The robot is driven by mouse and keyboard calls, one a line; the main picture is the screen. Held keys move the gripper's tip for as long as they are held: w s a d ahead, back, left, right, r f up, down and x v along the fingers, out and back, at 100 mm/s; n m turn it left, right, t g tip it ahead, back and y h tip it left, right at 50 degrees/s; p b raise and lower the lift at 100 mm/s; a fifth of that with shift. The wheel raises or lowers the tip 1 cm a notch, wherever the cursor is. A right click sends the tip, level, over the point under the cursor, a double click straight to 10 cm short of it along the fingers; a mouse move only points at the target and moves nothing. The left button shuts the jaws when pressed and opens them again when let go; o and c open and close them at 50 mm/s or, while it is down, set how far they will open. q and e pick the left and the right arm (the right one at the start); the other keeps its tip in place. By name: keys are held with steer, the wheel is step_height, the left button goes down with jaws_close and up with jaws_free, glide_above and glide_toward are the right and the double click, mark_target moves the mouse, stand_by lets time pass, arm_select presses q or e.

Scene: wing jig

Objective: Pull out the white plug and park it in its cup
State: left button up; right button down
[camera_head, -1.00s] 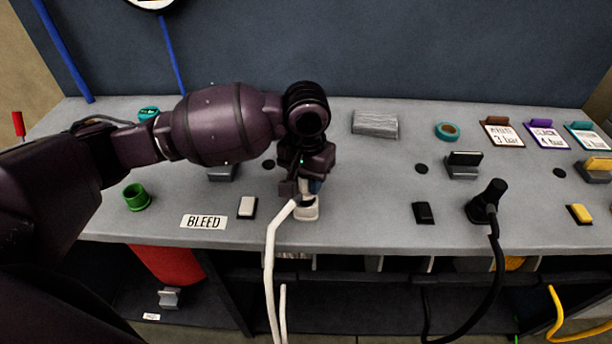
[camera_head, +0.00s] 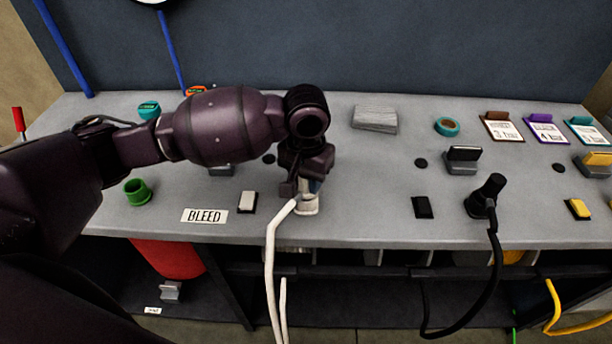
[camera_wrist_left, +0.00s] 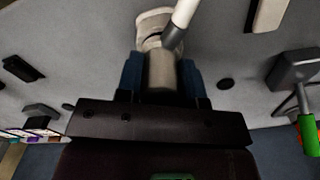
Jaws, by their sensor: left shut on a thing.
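The white plug (camera_head: 308,201) stands upright near the front edge of the bench, on or in a pale base; I cannot tell how deep it sits. Its white cable (camera_head: 270,260) leaves the side and hangs over the front edge. My left gripper (camera_head: 302,185) is shut around the plug's body from above. In the left wrist view the grey-white plug body (camera_wrist_left: 163,72) is between the blue finger pads, with the pale base (camera_wrist_left: 152,25) beyond it. A green cup (camera_head: 138,194) stands at the left; no cup is clearly marked for the white plug. My right gripper is out of view.
A white switch (camera_head: 247,202) and the BLEED label (camera_head: 205,216) lie left of the plug. A black plug (camera_head: 486,195) with its cable stands to the right. A grey block (camera_head: 375,120) lies behind. Bench surface between the white and black plugs is mostly clear.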

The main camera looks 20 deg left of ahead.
arm_select(q)
steer(key=o, duration=1)
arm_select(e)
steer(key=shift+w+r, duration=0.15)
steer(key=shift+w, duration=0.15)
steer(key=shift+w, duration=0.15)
arm_select(q)
steer(key=shift+r, duration=0.1)
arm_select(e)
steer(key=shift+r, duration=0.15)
arm_select(q)
steer(key=shift+r, duration=0.35)
step_height(320, 180, up, 10)
steer(key=shift+f+p, duration=0.2)
steer(key=shift+p, duration=0.5)
steer(key=shift+r, duration=0.15)
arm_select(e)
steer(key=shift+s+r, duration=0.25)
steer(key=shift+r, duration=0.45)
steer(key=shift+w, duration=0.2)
